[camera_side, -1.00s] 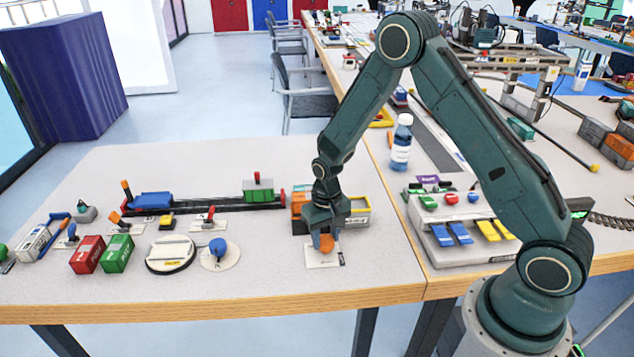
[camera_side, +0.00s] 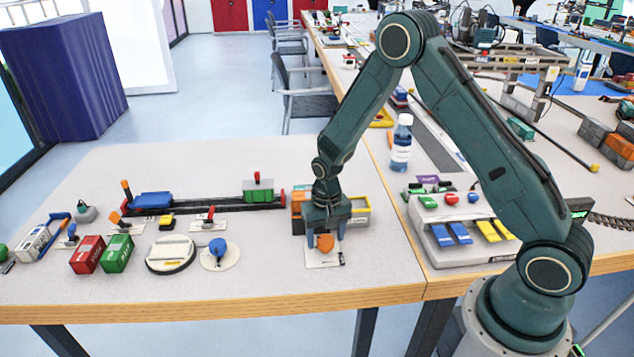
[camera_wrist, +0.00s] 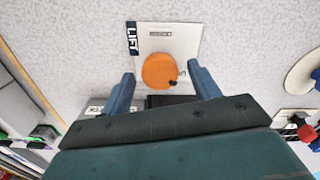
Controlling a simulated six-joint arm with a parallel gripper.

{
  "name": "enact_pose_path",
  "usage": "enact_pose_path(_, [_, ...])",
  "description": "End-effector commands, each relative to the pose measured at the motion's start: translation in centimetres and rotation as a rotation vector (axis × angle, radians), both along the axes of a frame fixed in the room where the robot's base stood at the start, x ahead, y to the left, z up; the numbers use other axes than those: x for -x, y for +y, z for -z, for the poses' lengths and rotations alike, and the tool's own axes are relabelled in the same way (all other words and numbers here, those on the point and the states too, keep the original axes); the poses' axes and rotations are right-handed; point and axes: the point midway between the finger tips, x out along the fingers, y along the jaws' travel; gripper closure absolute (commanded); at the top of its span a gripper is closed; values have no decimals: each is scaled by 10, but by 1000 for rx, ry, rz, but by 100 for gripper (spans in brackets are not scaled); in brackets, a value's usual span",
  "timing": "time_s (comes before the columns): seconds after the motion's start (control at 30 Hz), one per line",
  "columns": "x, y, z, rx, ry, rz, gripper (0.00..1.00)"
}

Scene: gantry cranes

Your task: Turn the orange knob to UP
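The orange knob (camera_side: 326,243) is a round disc on a white plate (camera_side: 318,260) near the front edge of the table. A smaller label on the plate is too small to read. My gripper (camera_wrist: 162,87) is open, with one blue-grey finger on each side of the knob and a visible gap to each. In the side view, my gripper (camera_side: 326,237) is low over the plate.
Orange and yellow containers (camera_side: 360,208) stand close behind my gripper. A blue knob on a round base (camera_side: 220,262) is to the left. A control box with blue and yellow levers (camera_side: 465,250) is to the right. Bare table lies in front of the plate.

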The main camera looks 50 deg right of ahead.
Motion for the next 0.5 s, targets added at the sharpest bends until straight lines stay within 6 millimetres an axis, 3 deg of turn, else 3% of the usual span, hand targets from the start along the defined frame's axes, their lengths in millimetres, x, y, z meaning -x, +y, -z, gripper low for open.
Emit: enact_pose_path(0.5, [0, 0, -11, 1, -1, -2, 39])
